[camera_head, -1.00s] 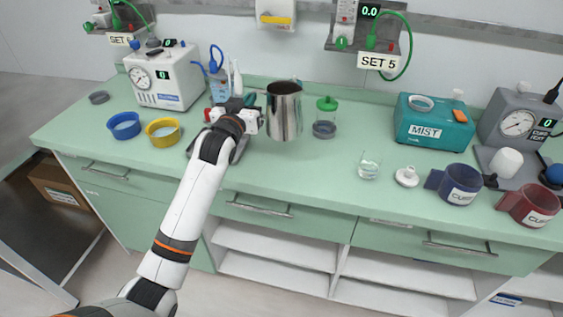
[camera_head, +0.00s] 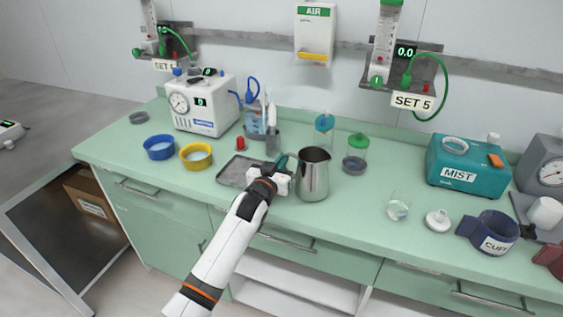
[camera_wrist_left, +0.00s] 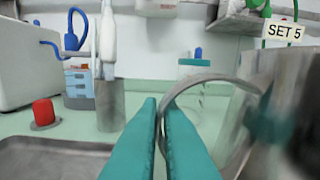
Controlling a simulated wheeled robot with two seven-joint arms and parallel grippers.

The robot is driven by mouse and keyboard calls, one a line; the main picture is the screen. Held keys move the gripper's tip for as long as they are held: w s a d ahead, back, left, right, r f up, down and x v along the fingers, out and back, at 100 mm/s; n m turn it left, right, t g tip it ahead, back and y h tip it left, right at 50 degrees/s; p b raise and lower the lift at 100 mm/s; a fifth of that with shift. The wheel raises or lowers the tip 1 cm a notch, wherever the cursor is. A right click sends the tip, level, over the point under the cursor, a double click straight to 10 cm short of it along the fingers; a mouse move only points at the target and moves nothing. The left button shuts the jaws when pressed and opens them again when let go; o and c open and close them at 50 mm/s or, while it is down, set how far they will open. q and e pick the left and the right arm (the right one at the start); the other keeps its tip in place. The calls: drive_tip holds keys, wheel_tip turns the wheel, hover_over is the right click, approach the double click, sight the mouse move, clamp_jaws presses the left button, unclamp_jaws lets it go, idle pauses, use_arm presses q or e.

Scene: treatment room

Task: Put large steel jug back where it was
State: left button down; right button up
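The large steel jug (camera_head: 313,176) is upright over the front part of the green counter, right of the metal tray. I cannot tell whether its base touches the counter. My left gripper (camera_head: 284,165) is at the jug's left side. In the left wrist view its teal fingers (camera_wrist_left: 162,108) are close together, with the near side of the jug's loop handle (camera_wrist_left: 212,80) between them. The jug's body (camera_wrist_left: 285,90) fills the right of that view, partly blurred. My right gripper is out of view.
The metal tray (camera_head: 228,173) lies left of my gripper, with a red-capped item (camera_head: 240,144) behind it. A green-lidded jar (camera_head: 356,155) and a blue-topped bottle (camera_head: 324,134) stand behind the jug. A small glass (camera_head: 397,210) stands to the right.

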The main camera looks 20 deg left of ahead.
use_arm(q)
drive_tip(key=shift+r, duration=0.1)
drive_tip(key=c, duration=2)
unclamp_jaws()
drive_tip(key=shift+f, duration=0.25)
drive_tip(key=o, duration=0.4)
drive_tip(key=shift+r, duration=0.15)
drive_tip(key=s, duration=1.2)
drive_tip(key=shift+a+b, duration=0.3)
drive_tip(key=shift+b, duration=0.05)
